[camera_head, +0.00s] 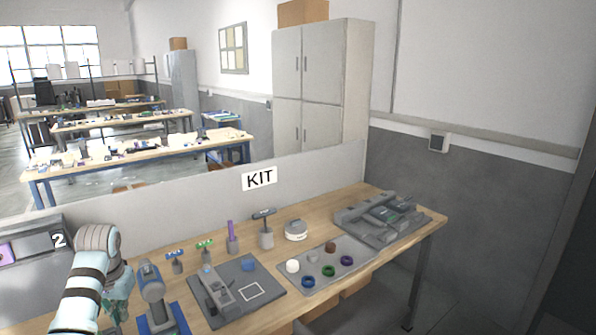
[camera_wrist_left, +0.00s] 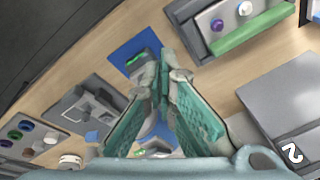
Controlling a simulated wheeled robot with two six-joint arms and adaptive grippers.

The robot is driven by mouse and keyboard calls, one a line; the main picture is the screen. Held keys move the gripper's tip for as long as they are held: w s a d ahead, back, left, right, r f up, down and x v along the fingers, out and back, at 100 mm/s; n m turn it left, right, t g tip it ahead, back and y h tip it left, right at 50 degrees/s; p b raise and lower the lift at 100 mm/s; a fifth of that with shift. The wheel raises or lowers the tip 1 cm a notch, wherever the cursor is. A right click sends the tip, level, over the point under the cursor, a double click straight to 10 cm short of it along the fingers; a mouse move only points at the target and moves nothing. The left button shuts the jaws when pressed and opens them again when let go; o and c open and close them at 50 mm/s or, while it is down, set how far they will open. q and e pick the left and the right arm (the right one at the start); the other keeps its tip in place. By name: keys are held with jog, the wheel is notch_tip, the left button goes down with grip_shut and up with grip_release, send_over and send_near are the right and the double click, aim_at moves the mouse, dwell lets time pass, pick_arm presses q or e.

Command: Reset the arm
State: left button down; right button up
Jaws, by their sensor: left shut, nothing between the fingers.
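My left arm comes in at the lower left of the head view. Its left gripper (camera_head: 117,300) points down beside a grey-white device on a blue base (camera_head: 157,322). In the left wrist view the two teal fingers of the gripper (camera_wrist_left: 164,68) come together at their tips, with nothing between them. Behind the fingertips, part of the blue base (camera_wrist_left: 130,52) shows; the fingers hide the rest of the device. My right arm and gripper are in neither view.
The wooden workbench (camera_head: 335,210) holds a grey fixture plate (camera_head: 268,301), a tray (camera_head: 320,256) of coloured round parts, small upright holders and a grey assembly (camera_head: 385,217). A panel marked KIT (camera_head: 259,179) runs behind. A grey box marked 2 (camera_head: 40,243) stands left.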

pick_arm(q)
jog(key=s+d+f+m+t, duration=0.1)
jog(key=s+d+f, duration=0.3)
jog(key=s+f, duration=0.4)
jog(key=s+d+f+m, duration=0.1)
jog(key=s+d+f, duration=0.45)
jog(key=f, duration=0.35)
jog(key=s+d, duration=0.3)
jog(key=s, duration=0.7)
jog(key=s+d, duration=0.4)
jog(key=s, duration=0.7)
notch_tip(320, 180, down, 23)
jog(key=s+a+h+b, duration=0.1)
jog(key=s+a+b, duration=0.1)
jog(key=b, duration=0.1)
jog(key=s+f+g+b, duration=0.1)
jog(key=s+f+b, duration=0.1)
jog(key=s+f, duration=1.1)
jog(key=shift+a+f+n+g+b, duration=0.3)
jog(key=shift+f+n+b, duration=0.1)
jog(key=shift+f, duration=0.35)
